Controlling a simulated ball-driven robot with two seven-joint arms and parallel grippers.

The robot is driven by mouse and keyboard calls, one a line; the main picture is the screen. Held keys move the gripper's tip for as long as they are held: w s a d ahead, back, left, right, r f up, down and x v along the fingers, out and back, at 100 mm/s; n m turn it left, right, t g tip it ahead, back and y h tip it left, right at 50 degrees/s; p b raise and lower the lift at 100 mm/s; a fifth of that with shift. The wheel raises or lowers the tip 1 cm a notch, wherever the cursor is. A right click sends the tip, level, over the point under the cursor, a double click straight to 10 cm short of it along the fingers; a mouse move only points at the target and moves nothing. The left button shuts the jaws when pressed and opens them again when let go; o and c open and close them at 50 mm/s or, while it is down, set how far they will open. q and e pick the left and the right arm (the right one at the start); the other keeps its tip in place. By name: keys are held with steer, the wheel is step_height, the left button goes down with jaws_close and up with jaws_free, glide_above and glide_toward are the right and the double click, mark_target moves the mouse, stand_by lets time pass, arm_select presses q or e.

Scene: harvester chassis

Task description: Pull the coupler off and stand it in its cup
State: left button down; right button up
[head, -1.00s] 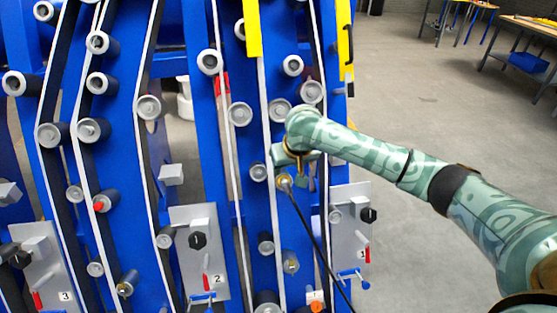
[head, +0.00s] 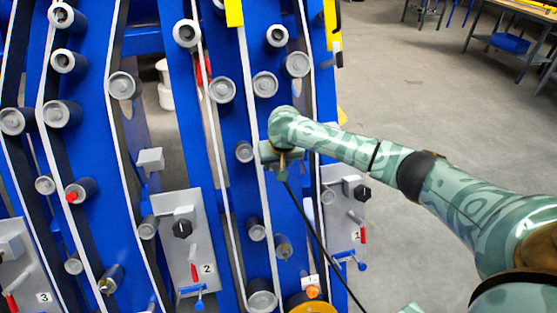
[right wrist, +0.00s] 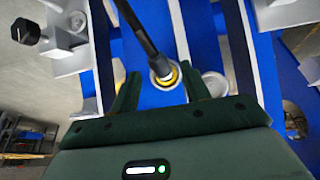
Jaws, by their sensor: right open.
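The coupler (right wrist: 163,70) is a round fitting with a yellow-brass ring on the blue panel, with a black hose (head: 318,238) running from it. In the head view my right gripper (head: 281,168) is at the panel and hides most of the coupler. In the right wrist view the right gripper (right wrist: 160,80) is open, with one finger on each side of the coupler and hose end. I cannot tell whether the fingers touch it. I cannot pick out the cup with certainty; an orange-yellow round part (head: 312,306) is cut off at the bottom edge. My left gripper is not in view.
Grey rollers (head: 265,83) stick out from the blue frame around the gripper. A grey plate marked 1 (head: 342,215) with a black knob and red lever stands just right. A plate marked 2 (head: 183,240) is to the left. Open floor (head: 440,130) lies right.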

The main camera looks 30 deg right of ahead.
mark_target(277, 167)
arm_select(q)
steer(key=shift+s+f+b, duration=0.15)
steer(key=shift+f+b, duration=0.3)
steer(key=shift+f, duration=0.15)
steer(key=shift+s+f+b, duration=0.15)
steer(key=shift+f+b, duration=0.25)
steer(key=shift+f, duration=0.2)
arm_select(e)
steer(key=x, duration=0.4)
